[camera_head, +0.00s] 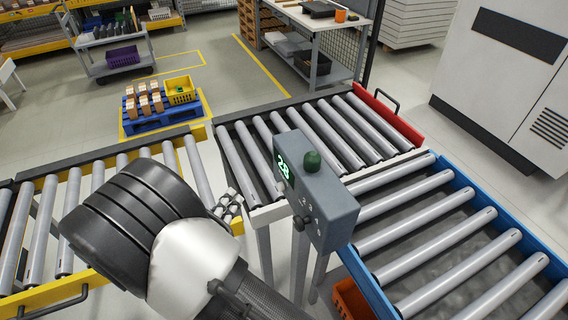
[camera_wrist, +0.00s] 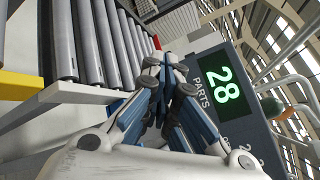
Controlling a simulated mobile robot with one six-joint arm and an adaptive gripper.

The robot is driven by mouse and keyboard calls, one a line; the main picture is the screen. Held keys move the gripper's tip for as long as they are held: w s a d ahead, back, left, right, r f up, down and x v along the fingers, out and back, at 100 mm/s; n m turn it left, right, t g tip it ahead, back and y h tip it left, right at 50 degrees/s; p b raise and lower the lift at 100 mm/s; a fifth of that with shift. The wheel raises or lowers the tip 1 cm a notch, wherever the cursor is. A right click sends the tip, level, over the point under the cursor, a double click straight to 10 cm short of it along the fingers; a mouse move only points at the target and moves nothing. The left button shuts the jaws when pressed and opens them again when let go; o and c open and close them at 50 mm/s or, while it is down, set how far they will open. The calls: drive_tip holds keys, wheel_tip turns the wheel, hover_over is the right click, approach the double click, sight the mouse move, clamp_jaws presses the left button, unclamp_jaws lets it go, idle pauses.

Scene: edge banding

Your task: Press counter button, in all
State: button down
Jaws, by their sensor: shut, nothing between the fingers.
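The grey counter box (camera_head: 328,205) stands at the junction of the roller conveyors. A dark green domed button (camera_head: 312,160) sits on its top, and a green lit display is on its face. In the wrist view the display (camera_wrist: 219,86) reads 28 above the word PARTS, and a rounded green shape, apparently the button (camera_wrist: 271,106), shows at the right edge of the box. My gripper (camera_head: 232,203) is shut and empty, left of the box and apart from it. In the wrist view its closed fingertips (camera_wrist: 165,64) point up past the left side of the box.
Roller conveyors with yellow, red (camera_head: 388,116) and blue (camera_head: 463,180) side rails surround the box. An orange bin (camera_head: 352,300) sits below. A blue pallet (camera_head: 160,118) with cartons stands on the floor behind.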

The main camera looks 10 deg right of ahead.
sight(281, 186)
drive_tip(key=shift+s+a, duration=0.15)
drive_tip(key=shift+s, duration=0.05)
drive_tip(key=w+d, duration=0.2)
drive_tip(key=d, duration=0.6)
drive_tip(key=shift+w+d+b, duration=0.25)
drive_tip(key=shift+d+b, duration=0.05)
drive_tip(key=shift+d, duration=0.1)
idle(1.3)
drive_tip(key=shift+w+d, duration=0.15)
drive_tip(key=shift+d, duration=0.15)
drive_tip(key=shift+w+d, duration=0.1)
drive_tip(key=shift+d, duration=0.4)
idle(0.7)
drive_tip(key=shift+a, duration=0.1)
drive_tip(key=shift+s+a, duration=0.25)
drive_tip(key=shift+a, duration=0.6)
